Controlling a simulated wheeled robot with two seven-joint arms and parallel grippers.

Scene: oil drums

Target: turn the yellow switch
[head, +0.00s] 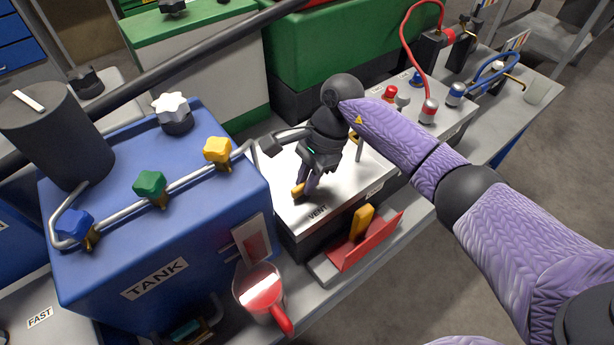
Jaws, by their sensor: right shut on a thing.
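A small yellow switch (298,190) sits on the white top of a box marked VENT (330,202). My right gripper (303,182), at the end of the purple arm, points down at the box and is shut on the yellow switch. The fingers hide part of the switch, so its exact angle is hard to tell. My left gripper is not in view.
A blue tank (155,235) with blue, green and yellow valve knobs (217,150) stands to the left. A red holder with an orange-yellow block (361,222) and a jug with red contents (262,290) are in front. Red and blue hoses run at upper right.

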